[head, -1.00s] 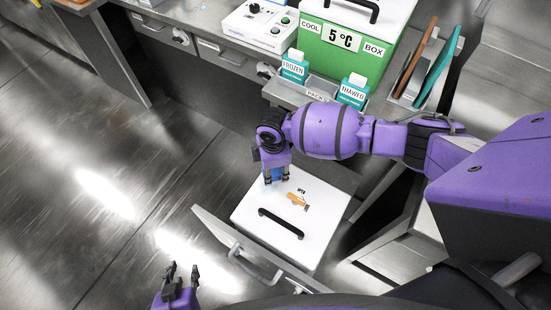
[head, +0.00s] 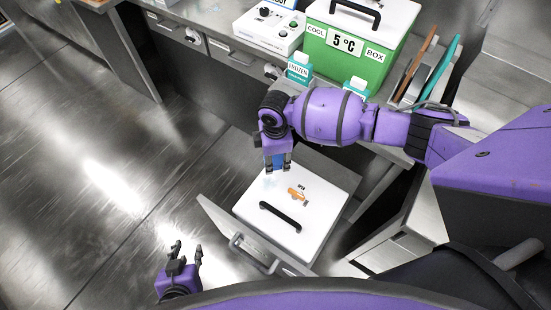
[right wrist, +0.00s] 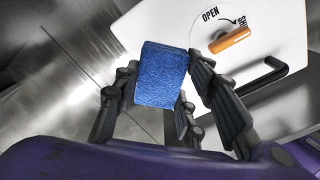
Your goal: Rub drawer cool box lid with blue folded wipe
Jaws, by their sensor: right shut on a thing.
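The drawer cool box lid (head: 325,195) is white, with a black handle (head: 281,219) and an orange latch (head: 297,194). It sits in an open drawer in the head view, and it also shows in the right wrist view (right wrist: 175,22). My right gripper (head: 277,168) is shut on the blue folded wipe (right wrist: 162,75), above the lid's far left part. Whether the wipe touches the lid I cannot tell. My left gripper (head: 185,250) is open and empty, left of the drawer, over the floor.
A green cool box (head: 345,62) marked 5 °C, a white device (head: 268,28) and cartons marked FROZEN (head: 299,68) and THAWED stand on the bench behind. The floor at left is clear.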

